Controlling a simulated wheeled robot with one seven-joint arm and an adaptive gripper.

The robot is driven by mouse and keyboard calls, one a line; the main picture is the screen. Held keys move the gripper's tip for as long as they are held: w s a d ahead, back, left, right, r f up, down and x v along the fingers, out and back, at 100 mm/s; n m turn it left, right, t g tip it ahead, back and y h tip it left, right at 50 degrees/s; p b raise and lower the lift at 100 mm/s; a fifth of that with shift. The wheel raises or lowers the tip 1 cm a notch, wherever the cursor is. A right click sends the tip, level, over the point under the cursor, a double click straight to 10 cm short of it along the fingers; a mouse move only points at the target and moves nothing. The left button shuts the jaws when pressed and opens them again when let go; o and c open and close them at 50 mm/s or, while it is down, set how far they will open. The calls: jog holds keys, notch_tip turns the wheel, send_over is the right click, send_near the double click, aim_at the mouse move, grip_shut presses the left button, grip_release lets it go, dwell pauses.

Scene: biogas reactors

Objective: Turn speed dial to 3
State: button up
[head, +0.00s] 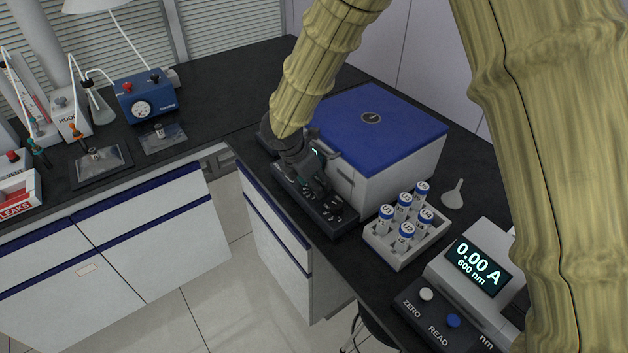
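A white box-shaped machine with a blue lid (372,122) stands on the dark bench, right of the middle. A low dark control panel (343,228) runs along its front edge, with small light marks and dark parts near its right end. I cannot read a number or pick out the speed dial for sure. My gripper (318,188) is dark and points down over this panel, close to it. It hides much of the panel's middle. Whether it touches anything is not clear, and its fingers are too small and dark to tell open from shut.
A photometer (470,270) reading 0.00 A stands at the lower right. A blue gauge box (146,97) stands on the left bench. Bench at the centre back is clear.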

jog(key=shift+w, duration=0.1)
jog(key=shift+c, duration=1)
jog(key=shift+s+r, duration=0.15)
jog(key=shift+s, duration=0.1)
jog(key=c, duration=0.8)
jog(key=shift+w+a+r+m+g+h+p, duration=0.1)
jog(key=shift+m+g+h+p, duration=0.05)
jog(key=shift+m+p, duration=0.35)
jog(key=shift+r+m+g+h+p, duration=0.15)
jog(key=shift+m+p, duration=0.25)
jog(key=shift+m, duration=0.2)
jog(key=shift+f+m+g+p, duration=0.3)
jog(key=shift+m+g+p, duration=0.15)
jog(key=shift+m, duration=0.65)
jog(key=o, duration=1)
